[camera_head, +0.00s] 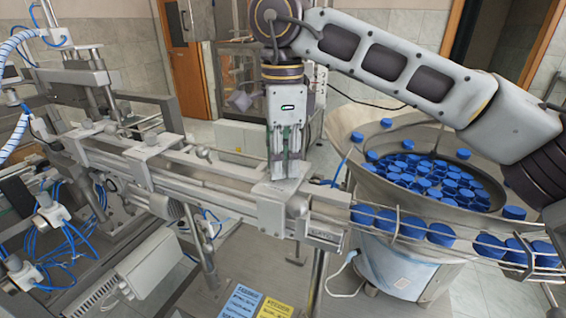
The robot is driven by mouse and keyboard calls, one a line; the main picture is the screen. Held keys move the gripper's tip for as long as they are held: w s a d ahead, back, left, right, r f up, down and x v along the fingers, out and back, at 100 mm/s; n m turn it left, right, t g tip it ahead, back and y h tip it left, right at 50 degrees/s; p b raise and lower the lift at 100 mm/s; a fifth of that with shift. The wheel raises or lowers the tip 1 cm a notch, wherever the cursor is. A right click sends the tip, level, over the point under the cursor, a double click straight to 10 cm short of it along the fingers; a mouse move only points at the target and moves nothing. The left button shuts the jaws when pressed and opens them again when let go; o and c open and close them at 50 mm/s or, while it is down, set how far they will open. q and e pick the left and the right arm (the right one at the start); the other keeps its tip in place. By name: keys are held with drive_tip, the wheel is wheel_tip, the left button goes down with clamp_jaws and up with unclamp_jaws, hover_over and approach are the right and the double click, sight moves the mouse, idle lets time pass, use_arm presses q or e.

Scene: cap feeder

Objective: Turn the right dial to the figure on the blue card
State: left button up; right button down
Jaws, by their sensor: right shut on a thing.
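My right gripper (287,172) points straight down onto the grey block at the right end of the rail. It is shut on the right dial, which its fingers and the block's top mostly hide, so I cannot read the dial's setting. The blue card (241,301) lies at the bottom middle, below the rail. It has printed lines too small to read, and its lower part is cut off by the picture's edge. My left gripper is not in view.
A yellow card (275,308) is beside the blue one. A metal bowl (385,191) of blue caps stands right, with a wire-railed chute (460,232) of caps leading to the rail (200,178). Machinery with blue hoses fills the left.

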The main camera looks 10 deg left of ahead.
drive_tip(key=m+b, duration=0.1)
drive_tip(key=m, duration=0.2)
drive_tip(key=shift+m, duration=0.4)
drive_tip(key=m+b, duration=0.1)
drive_tip(key=m, duration=0.3)
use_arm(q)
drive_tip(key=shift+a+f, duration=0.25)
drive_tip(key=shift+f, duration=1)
use_arm(e)
drive_tip(key=shift+r+m, duration=0.1)
drive_tip(key=shift+m, duration=0.6)
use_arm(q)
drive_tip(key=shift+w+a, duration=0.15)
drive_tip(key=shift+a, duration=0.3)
